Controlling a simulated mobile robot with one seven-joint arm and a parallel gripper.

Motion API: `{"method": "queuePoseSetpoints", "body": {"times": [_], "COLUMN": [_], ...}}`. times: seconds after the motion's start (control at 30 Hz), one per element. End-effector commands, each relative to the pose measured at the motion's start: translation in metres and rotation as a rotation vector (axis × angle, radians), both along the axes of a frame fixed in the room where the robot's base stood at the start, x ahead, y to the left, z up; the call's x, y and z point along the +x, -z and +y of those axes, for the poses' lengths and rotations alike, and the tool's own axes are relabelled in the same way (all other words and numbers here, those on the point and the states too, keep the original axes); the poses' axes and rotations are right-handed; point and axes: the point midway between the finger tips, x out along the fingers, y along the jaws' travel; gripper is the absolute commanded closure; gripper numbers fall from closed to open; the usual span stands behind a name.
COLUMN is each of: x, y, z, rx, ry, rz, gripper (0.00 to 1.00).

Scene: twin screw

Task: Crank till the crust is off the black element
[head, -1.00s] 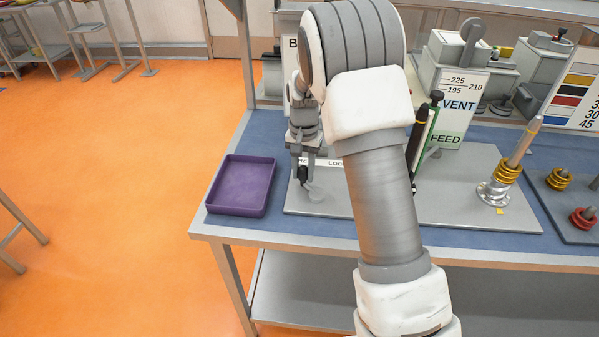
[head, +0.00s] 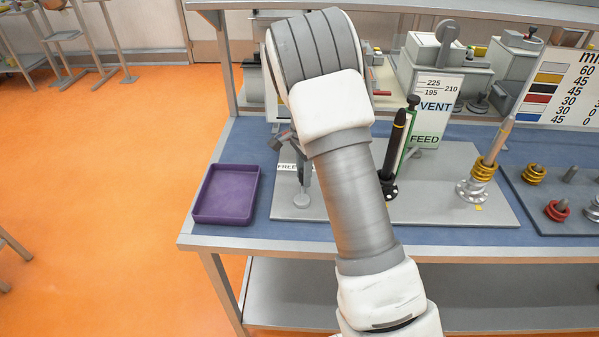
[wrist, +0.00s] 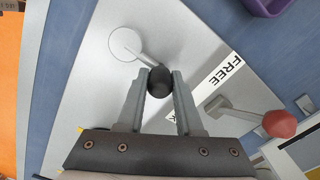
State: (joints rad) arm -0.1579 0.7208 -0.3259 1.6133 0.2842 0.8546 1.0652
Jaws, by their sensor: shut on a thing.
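My gripper (wrist: 159,76) is shut on the black knob (wrist: 159,84) of a crank in the wrist view. The crank's arm runs from the knob to a pale round hub (wrist: 124,43) on the grey plate. In the head view my arm hides most of my gripper, and the crank's foot (head: 302,201) shows left of the arm. A black element (head: 397,143) stands upright on the plate, right of my arm, beside a white strip with a green edge (head: 407,138). I cannot make out any crust on it.
A red-knobbed lever (wrist: 279,123) stands near the FREE label (wrist: 225,73). A purple tray (head: 226,218) sits at the table's left end. A tan rod (head: 500,138) carrying gold rings (head: 484,169) stands on the plate's right. A VENT/FEED sign (head: 436,110) stands behind.

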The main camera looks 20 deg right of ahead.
Motion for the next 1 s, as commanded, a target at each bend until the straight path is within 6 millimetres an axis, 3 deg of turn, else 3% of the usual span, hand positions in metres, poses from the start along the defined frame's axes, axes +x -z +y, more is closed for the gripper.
{"method": "queuePoseSetpoints", "body": {"times": [0.3,0.77,0.8,0.93,1.0], "x": [-0.0018,-0.0023,-0.0023,-0.0023,-0.0023], "y": [-0.0008,-0.0005,-0.0004,-0.0004,-0.0003], "z": [-0.0053,-0.0061,-0.0061,-0.0060,-0.0060], "rx": [-0.001,-0.001,-0.001,-0.001,-0.001], "ry": [0.099,0.111,0.111,0.111,0.111], "rz": [-0.002,-0.001,-0.001,-0.001,-0.001], "gripper": [1.00,1.00,0.63,0.40,0.36]}}
